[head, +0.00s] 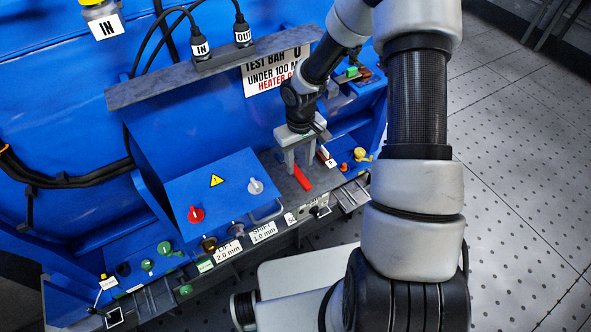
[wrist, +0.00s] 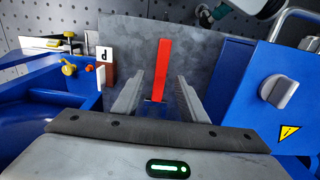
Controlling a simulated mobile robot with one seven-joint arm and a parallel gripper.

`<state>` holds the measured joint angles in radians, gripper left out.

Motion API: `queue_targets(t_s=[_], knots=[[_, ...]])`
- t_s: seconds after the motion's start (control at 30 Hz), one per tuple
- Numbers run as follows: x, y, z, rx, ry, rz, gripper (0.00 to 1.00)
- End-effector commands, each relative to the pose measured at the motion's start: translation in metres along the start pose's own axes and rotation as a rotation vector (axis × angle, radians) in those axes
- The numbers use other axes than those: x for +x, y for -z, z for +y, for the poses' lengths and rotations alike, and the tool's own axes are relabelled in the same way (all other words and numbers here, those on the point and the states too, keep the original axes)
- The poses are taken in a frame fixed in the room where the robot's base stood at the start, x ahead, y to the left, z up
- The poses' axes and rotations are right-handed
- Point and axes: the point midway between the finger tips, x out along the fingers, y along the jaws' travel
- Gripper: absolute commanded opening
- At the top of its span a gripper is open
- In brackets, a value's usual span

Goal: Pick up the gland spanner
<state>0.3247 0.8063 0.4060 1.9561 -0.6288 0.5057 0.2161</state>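A red, flat, bar-shaped tool (head: 302,178), which looks like the gland spanner, lies on a grey metal plate. In the wrist view its red handle (wrist: 162,68) points away from me, between the lines of the two fingers. My gripper (head: 299,168) is pointed down above the plate, right by the red tool. In the wrist view the gripper (wrist: 157,88) has its fingers apart, with a gap on each side of the tool. The tool's near end is partly hidden, and I cannot tell how far above it the fingertips are.
A blue box (head: 225,196) with red and white knobs and a metal handle stands close to the left. A small card marked P (wrist: 105,54) and yellow and orange fittings (wrist: 69,69) are on the other side. A test bar sign (head: 273,72) is behind.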

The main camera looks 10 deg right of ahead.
Motion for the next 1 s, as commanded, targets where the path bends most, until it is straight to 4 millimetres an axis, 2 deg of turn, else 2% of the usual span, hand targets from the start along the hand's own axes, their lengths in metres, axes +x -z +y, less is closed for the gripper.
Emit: queue_targets(t_s=[0.03,0.2,0.5,0.53,0.77,1.0], knots=[[0.01,0.002,-0.002,0.0,0.003,-0.003,0.39],[0.033,0.004,-0.002,0.0,0.001,-0.002,0.39],[0.039,0.005,-0.002,0.001,0.0,0.0,0.39],[0.039,0.005,-0.002,0.001,0.0,0.0,0.37],[0.039,0.005,-0.002,0.001,0.0,0.0,0.0],[0.038,0.005,-0.002,0.001,0.0,0.0,0.0]])
